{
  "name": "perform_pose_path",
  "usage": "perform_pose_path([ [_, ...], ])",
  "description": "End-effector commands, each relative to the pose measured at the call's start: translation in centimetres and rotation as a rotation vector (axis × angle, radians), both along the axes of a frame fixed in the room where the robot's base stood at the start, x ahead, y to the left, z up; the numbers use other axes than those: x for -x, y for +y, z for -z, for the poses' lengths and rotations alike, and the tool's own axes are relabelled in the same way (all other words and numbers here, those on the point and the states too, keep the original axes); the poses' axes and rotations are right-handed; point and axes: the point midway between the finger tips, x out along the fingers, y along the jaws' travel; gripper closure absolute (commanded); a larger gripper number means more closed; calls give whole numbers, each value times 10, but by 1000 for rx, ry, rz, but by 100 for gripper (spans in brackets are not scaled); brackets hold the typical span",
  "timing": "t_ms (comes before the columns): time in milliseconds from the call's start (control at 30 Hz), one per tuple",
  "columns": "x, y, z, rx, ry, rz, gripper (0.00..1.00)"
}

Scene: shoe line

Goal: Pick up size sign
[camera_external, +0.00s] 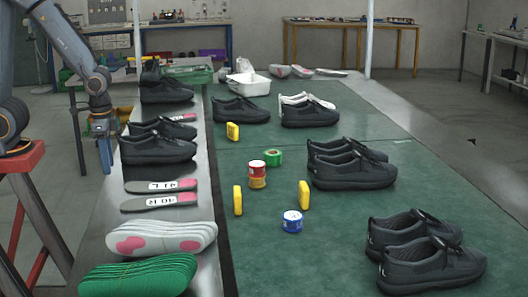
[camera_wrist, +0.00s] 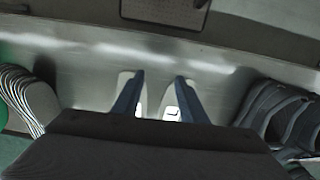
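Each carries a white sign with black characters: the farther sign (camera_external: 165,185) reads like "41 L", the nearer sign (camera_external: 161,201) like "40 R". My gripper (camera_external: 106,157) hangs with its fingers down, left of the strip and farther back than the insoles. In the wrist view my gripper (camera_wrist: 160,77) has two blue fingers apart with nothing held. Pale insole ends show beside the fingers, and a white patch with a dark mark (camera_wrist: 172,112) shows between them, partly hidden by the gripper body.
A stack of white-pink insoles (camera_external: 160,238) and a green stack (camera_external: 137,276) lie at the near end. Black shoes (camera_external: 158,148) stand farther along the strip. Tape rolls (camera_external: 292,221), yellow blocks (camera_external: 238,199) and more shoes (camera_external: 352,171) occupy the green mat.

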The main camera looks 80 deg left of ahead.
Motion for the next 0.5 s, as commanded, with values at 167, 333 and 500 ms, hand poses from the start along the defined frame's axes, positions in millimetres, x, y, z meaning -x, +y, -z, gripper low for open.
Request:
perform_pose_path([
  [167,-64,-9,-12,0,0,-179,61],
  [333,-152,-27,-20,1,0,-455,61],
  [500,-233,-50,-20,2,2,-735,61],
])
